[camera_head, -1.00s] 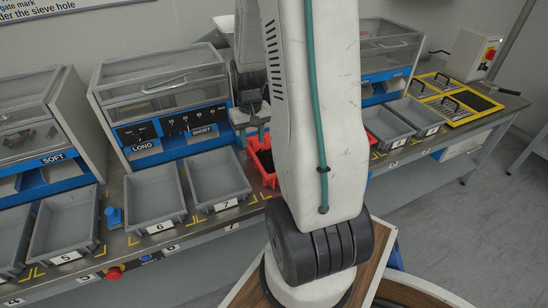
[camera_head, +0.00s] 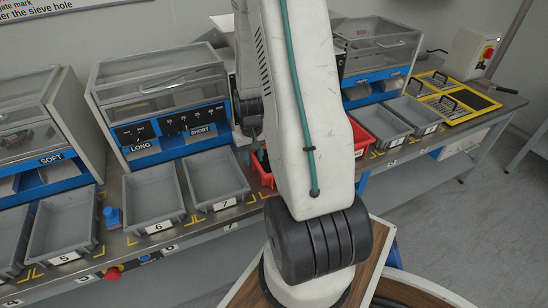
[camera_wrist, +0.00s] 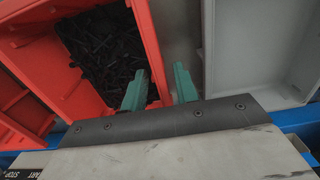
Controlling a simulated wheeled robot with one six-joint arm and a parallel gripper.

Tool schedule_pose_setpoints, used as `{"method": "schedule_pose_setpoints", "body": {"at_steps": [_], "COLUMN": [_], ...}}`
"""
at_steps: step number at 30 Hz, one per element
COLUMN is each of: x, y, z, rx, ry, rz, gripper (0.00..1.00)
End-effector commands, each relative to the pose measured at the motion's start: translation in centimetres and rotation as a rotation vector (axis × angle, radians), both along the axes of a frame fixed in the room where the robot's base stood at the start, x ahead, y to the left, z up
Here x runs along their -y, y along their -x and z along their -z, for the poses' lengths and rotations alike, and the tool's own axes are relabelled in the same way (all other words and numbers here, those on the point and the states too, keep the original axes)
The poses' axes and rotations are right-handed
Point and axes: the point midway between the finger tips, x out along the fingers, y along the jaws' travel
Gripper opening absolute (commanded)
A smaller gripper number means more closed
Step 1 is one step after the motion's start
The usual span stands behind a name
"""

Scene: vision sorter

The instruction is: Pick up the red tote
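A red tote (camera_wrist: 145,35) holding many small dark pieces (camera_wrist: 105,50) shows in the wrist view. In the head view a red tote (camera_head: 262,172) stands right of grey tote 7, mostly hidden behind my arm. My gripper (camera_wrist: 160,86) is open, with two green fingers. The left finger overlaps the inside of the tote and the right one is outside, with the tote's side wall between them. I cannot tell whether either finger touches the wall.
Another red tote part (camera_wrist: 18,105) lies left in the wrist view; red also shows right of my arm (camera_head: 362,143). A grey tote (camera_wrist: 240,50) is close on the other side. Grey totes 6 (camera_head: 152,203) and 7 (camera_head: 215,180) line the bench. Sieve machines stand behind.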

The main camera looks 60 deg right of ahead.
Motion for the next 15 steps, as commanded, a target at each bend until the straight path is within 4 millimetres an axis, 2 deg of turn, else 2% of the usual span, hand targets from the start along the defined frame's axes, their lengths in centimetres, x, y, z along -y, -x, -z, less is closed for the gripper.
{"method": "schedule_pose_setpoints", "body": {"at_steps": [1, 3, 15], "x": [0.0, 0.0, 0.03], "y": [0.0, 0.0, -0.05], "z": [-0.01, -0.02, -0.25], "rx": [0.0, 0.0, 0.002], "ry": [0.0, 0.0, 0.001], "rz": [0.0, 0.0, 0.0], "gripper": [0.14, 0.0, 0.0]}}
